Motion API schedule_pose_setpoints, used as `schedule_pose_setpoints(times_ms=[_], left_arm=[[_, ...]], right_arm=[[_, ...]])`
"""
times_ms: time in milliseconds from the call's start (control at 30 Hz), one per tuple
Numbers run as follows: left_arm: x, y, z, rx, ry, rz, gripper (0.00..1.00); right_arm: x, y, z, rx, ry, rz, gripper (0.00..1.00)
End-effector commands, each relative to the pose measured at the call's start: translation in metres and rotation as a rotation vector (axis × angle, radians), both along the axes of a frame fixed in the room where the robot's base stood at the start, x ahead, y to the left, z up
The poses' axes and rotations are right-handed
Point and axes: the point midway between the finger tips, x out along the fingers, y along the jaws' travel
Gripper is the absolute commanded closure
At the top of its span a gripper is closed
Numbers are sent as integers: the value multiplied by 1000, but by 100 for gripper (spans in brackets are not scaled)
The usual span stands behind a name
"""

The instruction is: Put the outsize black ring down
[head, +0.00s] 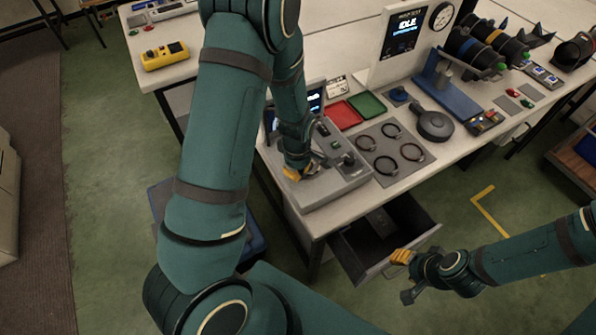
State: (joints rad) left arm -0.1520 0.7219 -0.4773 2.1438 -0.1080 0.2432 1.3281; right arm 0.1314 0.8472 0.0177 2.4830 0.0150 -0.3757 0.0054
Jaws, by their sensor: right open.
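Several black rings lie on a grey mat (389,148) on the bench: one at the back (391,131), one at the left (366,143), one at the right (412,152) and one at the front (386,165). I cannot tell which of them, if any, is the outsize one. My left gripper (303,172) is low over a grey instrument box (335,185), left of the mat. Its fingers are small and partly hidden by my arm, so its opening and any held ring are unclear. My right gripper (404,276) is open beside the drawer front, apart from the rings.
An open drawer (385,235) juts out below the bench's front edge. Red (345,115) and green (367,104) trays lie behind the mat. A round dark tool (433,123) and a blue-based machine (445,92) stand to the right. A yellow meter (165,56) lies at the back left.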

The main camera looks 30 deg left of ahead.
Motion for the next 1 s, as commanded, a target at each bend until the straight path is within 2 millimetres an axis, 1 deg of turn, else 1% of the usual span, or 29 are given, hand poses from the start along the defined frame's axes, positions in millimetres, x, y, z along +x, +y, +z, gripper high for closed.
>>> schedule_pose_setpoints(times_ms=[233, 467, 567, 600, 867, 1000], left_arm=[[0, 0, -1, 0, -1, -1, 100], [0, 0, -8, 0, 0, -2, 100], [0, 0, -7, 0, 0, -2, 68], [0, 0, -7, 0, 0, -2, 66], [0, 0, -6, 0, 0, -1, 66], [0, 0, 1, 0, -1, 0, 66]], right_arm=[[0, 0, 0, 0, 0, 0, 53], [0, 0, -6, -1, 0, 0, 53], [0, 0, -5, -1, 0, 0, 53], [0, 0, -5, -1, 0, 0, 53], [0, 0, -5, -1, 0, 0, 53], [0, 0, 1, 0, 0, 0, 53]])
